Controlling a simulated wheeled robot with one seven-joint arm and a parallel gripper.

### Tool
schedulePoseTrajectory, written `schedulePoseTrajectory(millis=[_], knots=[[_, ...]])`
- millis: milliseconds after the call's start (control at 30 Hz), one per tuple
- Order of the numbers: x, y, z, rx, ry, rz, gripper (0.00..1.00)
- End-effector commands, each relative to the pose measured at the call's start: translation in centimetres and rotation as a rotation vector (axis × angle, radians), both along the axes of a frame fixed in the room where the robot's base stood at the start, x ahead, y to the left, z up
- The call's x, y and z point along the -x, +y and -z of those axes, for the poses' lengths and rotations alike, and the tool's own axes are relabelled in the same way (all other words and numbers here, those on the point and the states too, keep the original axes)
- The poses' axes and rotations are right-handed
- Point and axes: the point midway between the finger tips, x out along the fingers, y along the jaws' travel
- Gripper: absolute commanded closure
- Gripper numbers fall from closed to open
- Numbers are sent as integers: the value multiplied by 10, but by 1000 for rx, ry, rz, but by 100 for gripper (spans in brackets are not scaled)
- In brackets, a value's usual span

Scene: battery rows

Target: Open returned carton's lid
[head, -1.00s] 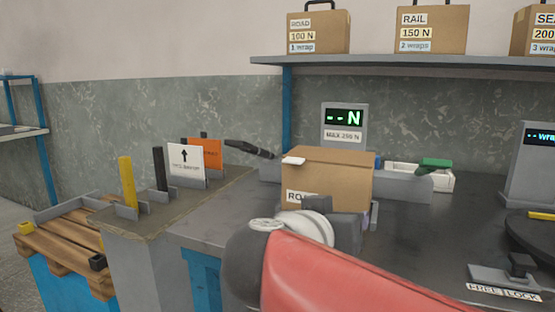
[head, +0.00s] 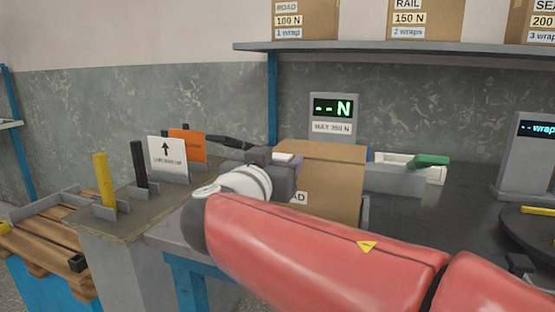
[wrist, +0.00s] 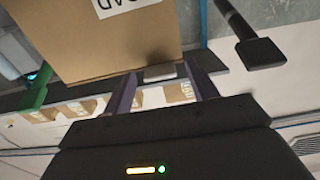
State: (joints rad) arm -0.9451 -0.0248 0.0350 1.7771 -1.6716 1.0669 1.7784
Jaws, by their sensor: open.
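The brown carton (head: 325,185) stands on the dark bench, its lid flat and closed, with a label partly hidden behind my arm. In the wrist view, which is upside down, the carton (wrist: 110,45) fills the upper left, with a pale tab (wrist: 160,74) at its lid edge. My gripper (head: 284,160) is at the carton's upper left edge in the head view. In the wrist view my gripper (wrist: 160,68) is open, one finger on each side of the tab. I cannot tell whether either finger touches it.
A force display (head: 333,115) stands behind the carton. A grey tray with a green-handled tool (head: 432,160) is at its right. A dark bar-shaped device (head: 232,142) juts out behind my gripper. White (head: 167,155) and orange (head: 188,145) cards stand at left. Labelled boxes line the shelf above.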

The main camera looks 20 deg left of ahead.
Motion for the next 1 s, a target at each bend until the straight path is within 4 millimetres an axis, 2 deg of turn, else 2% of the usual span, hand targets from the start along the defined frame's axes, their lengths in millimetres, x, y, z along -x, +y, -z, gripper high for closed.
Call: schedulePoseTrajectory(millis=[167, 600, 833, 1000], knots=[[0, 0, 0, 0, 0, 0, 42], [0, 0, 0, 0, 0, 0, 99], [0, 0, -2, -3, 10, 1, 100], [0, 0, -12, -10, 58, 1, 100]])
